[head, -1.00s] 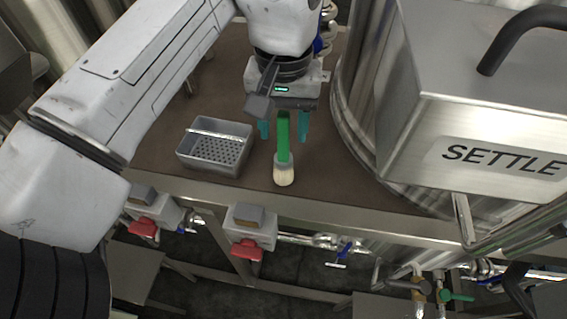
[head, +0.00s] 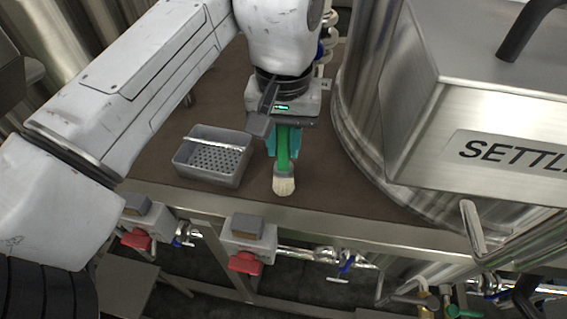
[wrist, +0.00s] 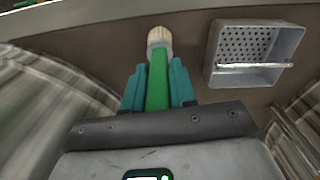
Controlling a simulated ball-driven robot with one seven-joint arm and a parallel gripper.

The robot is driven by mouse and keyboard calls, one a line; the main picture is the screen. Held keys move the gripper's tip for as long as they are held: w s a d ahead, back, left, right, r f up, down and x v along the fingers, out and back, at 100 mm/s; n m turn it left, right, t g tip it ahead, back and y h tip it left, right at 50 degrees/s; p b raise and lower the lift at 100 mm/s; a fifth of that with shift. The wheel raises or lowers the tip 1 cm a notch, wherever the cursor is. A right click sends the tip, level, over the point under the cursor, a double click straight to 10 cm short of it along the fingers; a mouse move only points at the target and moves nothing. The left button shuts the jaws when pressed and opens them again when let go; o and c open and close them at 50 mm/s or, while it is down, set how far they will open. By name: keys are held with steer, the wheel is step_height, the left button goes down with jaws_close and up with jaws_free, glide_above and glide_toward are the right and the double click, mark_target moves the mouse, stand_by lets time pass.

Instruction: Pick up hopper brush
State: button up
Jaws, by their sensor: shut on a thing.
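The hopper brush (head: 283,165) has a green handle and a pale bristle head. In the head view it lies at the brown bench top, bristles toward the front edge. My gripper (head: 284,142) is over its handle, teal fingers shut on it from both sides. In the wrist view the brush (wrist: 157,80) runs between the two teal fingers of my gripper (wrist: 158,85), bristle head pointing away. The far end of the handle is hidden under my gripper. I cannot tell whether the brush touches the bench.
A grey perforated tray (head: 213,180) with a metal rod across it stands just left of the brush; it also shows in the wrist view (wrist: 212,62). A large steel tank labelled SETTLE (head: 500,120) stands close on the right. Red-handled boxes (head: 245,262) hang below the bench edge.

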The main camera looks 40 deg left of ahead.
jaws_close()
